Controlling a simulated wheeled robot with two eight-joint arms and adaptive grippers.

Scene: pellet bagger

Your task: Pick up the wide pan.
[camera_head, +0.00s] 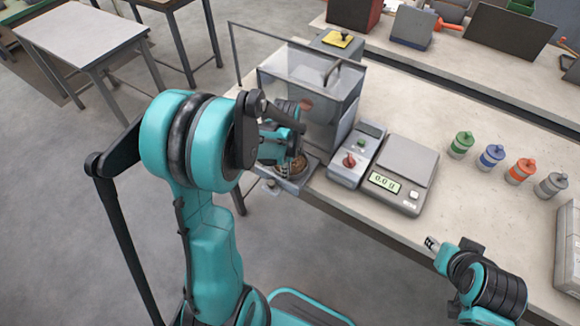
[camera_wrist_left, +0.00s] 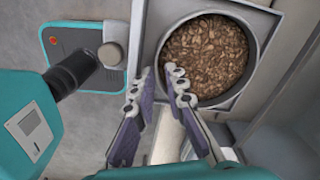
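The wide pan (camera_wrist_left: 207,55) is round, grey-rimmed and full of brown pellets. It sits in a square grey tray in the left wrist view. In the head view only a little of the pan (camera_head: 299,166) shows, below the clear-sided machine and partly behind my left gripper (camera_head: 292,158). In the left wrist view my left gripper (camera_wrist_left: 160,78) has its two fingertips apart, at the near left edge of the pan. I cannot tell whether a finger touches the rim. My right gripper (camera_head: 434,246) is over the bench's front edge, far from the pan; its fingers are unclear.
The clear-sided machine (camera_head: 310,95) stands just behind the pan. A control box (camera_head: 356,157) and a scale (camera_head: 405,170) reading 0.0 g stand to its right. Several coloured bottles (camera_head: 490,157) stand farther right. The bench (camera_head: 440,205) is clear in front of the bottles.

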